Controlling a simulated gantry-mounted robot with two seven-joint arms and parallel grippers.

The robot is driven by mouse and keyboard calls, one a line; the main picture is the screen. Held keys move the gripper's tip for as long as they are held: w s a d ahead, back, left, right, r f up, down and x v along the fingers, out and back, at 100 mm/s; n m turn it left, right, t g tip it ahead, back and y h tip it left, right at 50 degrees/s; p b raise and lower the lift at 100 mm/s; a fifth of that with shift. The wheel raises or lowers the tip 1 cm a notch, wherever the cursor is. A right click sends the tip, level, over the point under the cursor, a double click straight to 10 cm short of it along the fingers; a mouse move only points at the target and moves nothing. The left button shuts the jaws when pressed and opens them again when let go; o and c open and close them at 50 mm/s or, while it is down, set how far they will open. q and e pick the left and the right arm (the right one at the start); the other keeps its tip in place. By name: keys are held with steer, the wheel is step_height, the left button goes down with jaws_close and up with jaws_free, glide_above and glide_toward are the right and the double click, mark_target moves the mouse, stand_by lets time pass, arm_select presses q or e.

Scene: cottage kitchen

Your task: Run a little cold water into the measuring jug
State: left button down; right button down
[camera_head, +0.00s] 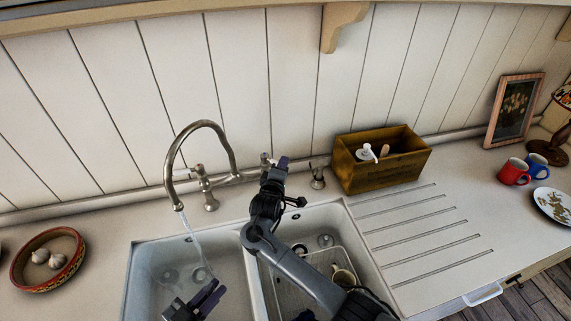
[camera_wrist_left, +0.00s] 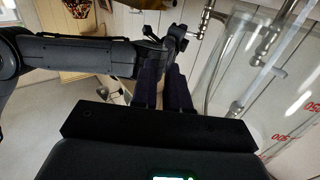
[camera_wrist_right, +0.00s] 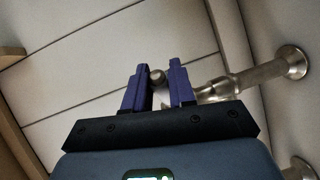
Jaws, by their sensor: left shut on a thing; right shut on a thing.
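The clear measuring jug (camera_wrist_left: 278,137) with red markings fills the right of the left wrist view. It is very faint in the head view. My left gripper (camera_head: 208,300) is low over the left sink basin, shut on the jug; the grip point is hard to see. The metal tap (camera_head: 205,182) stands behind the sink. A thin stream of water (camera_head: 194,238) runs from its spout into the left basin area by the jug. My right gripper (camera_head: 275,170) is shut on the tap's right handle, whose round knob (camera_wrist_right: 157,76) shows between the fingers. The water level is unclear.
The right sink basin (camera_head: 345,232) holds a rack with a cup, partly behind my right arm. A wooden box (camera_head: 365,178) with a white pump bottle stands on the counter. A bowl of garlic (camera_head: 72,270) is at left. Red and blue mugs (camera_head: 514,172) stand at right. The ridged drainer (camera_head: 430,215) is clear.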

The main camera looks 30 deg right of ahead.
steer(key=m+g+h, duration=0.1)
steer(key=a+m+g, duration=0.1)
steer(key=m+g+h, duration=0.1)
steer(key=shift+s+a+f+h, duration=0.25)
steer(key=shift+a+f+h, duration=0.05)
steer(key=shift+a, duration=0.15)
stand_by(0.5)
steer(key=c, duration=1)
jaws_free()
steer(key=shift+r, duration=0.1)
steer(key=shift+r, duration=0.2)
